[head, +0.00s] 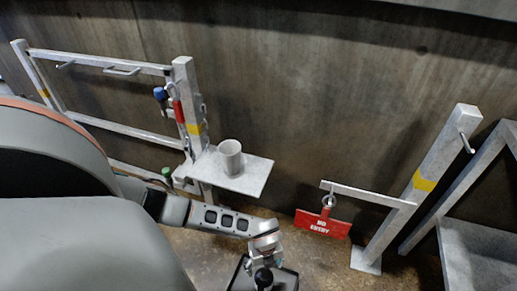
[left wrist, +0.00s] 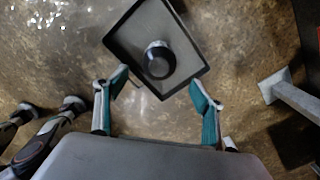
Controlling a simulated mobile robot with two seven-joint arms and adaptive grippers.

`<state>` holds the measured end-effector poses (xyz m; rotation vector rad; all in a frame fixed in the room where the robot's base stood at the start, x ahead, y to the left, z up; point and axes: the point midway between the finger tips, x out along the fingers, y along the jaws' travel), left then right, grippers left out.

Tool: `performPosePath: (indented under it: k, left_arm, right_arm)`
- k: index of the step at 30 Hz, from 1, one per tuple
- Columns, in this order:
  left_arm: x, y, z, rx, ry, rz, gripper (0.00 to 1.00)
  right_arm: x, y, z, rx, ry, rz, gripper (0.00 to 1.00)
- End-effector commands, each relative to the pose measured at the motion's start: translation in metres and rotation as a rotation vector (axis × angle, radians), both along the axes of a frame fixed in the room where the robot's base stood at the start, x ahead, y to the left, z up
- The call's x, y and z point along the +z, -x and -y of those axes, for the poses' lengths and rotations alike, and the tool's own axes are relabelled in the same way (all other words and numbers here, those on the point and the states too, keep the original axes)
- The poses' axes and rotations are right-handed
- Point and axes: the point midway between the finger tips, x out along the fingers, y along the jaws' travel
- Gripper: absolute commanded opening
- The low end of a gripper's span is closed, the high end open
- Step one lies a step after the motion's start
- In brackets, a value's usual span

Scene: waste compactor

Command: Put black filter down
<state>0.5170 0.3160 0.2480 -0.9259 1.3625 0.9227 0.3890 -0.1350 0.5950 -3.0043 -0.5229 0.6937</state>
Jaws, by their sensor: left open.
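The black filter (left wrist: 135,52) is a square black-framed panel with a grey face and a round black knob (left wrist: 158,60) in its middle. In the left wrist view it lies just beyond my left gripper (left wrist: 158,92), tilted in the picture. The gripper's two fingers are spread wide, with a gap between each and the knob. In the head view the filter (head: 288,280) shows at the bottom edge, partly cut off, below my left gripper (head: 262,268). Whether the filter touches the floor is hard to tell. My right gripper is not seen in the head view.
A white shelf (head: 250,178) on a post holds a grey cup (head: 230,157). A red "NO ENTRY" sign (head: 322,224) hangs from an arm on a right-hand post (head: 425,190). A metal frame (head: 478,250) stands at far right. Brown floor (left wrist: 215,125) is bare around the filter.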

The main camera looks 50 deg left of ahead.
Motion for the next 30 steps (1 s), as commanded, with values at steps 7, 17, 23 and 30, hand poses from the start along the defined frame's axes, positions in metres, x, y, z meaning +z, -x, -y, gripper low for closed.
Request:
performPosePath:
  k: [7, 17, 23, 30]
  left_arm:
    - [0.036, -0.002, 0.001, -0.002, 0.001, 0.005, 0.68]
    - [0.037, 0.003, 0.000, -0.001, 0.000, -0.005, 0.68]
    - [0.037, 0.002, 0.000, -0.001, 0.000, -0.004, 0.68]
    - [0.044, -0.004, 0.001, -0.001, 0.001, 0.007, 0.68]
  right_arm:
    - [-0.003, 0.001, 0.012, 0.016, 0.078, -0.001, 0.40]
    - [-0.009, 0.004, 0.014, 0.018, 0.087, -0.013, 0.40]
    - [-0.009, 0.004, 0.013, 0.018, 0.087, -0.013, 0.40]
    - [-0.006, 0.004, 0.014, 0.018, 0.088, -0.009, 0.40]
